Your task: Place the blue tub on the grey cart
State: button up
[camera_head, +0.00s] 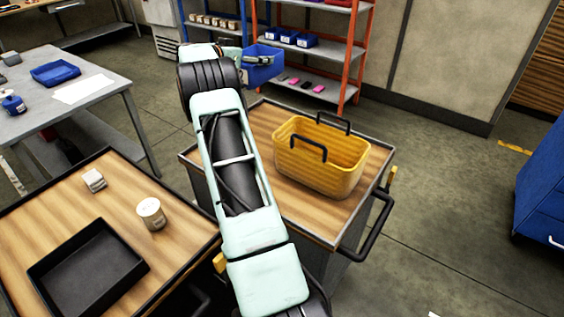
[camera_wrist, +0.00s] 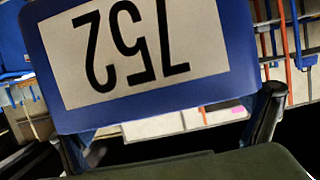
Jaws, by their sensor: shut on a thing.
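The blue tub (camera_head: 264,72) is held up in the air at the end of my outstretched arm, beyond the far edge of a cart. In the wrist view the blue tub (camera_wrist: 240,60) fills the top, with a white label reading 752 upside down. My gripper (camera_head: 257,60) is shut on the tub; its two dark fingers show in the wrist view. A grey-sided cart (camera_head: 345,222) with a wooden top stands below and nearer than the tub. My arm hides part of its left side.
A yellow basket (camera_head: 320,162) with black handles stands on the grey-sided cart. Another wood-topped cart (camera_head: 188,232) at left bears a black tray (camera_head: 88,268), a white tin (camera_head: 151,214) and a small box (camera_head: 94,181). Orange-post shelving (camera_head: 362,50) stands behind the tub.

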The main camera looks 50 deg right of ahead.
aim_at(252, 89)
jog(key=f+b, duration=0.1)
jog(key=f, duration=0.1)
jog(key=w+f+b, duration=0.1)
jog(key=f+b, duration=0.1)
jog(key=shift+d+f, duration=0.15)
jog(key=shift+f, duration=0.1)
jog(key=s+a+f, duration=0.1)
jog(key=s+a, duration=0.1)
jog(key=s+a+f+b, duration=0.1)
jog(key=s+a, duration=0.1)
jog(key=s+a+f+b, duration=0.1)
jog(key=a+f, duration=0.1)
jog(key=shift+s+a, duration=0.4)
jog(key=shift+s+a+f+b, duration=0.4)
jog(key=shift+s+a+f, duration=0.2)
jog(key=shift+f, duration=0.9)
jog(key=shift+s+a+f+b, duration=0.35)
jog(key=shift+s+a+f, duration=0.25)
jog(key=shift+f, duration=0.85)
jog(key=shift+s+a+f+b, duration=0.45)
jog(key=shift+a+f, duration=0.25)
jog(key=shift+f, duration=0.8)
jog(key=shift+f, duration=0.1)
jog(key=o, duration=1)
jog(key=shift+f, duration=0.1)
jog(key=shift+o, duration=0.2)
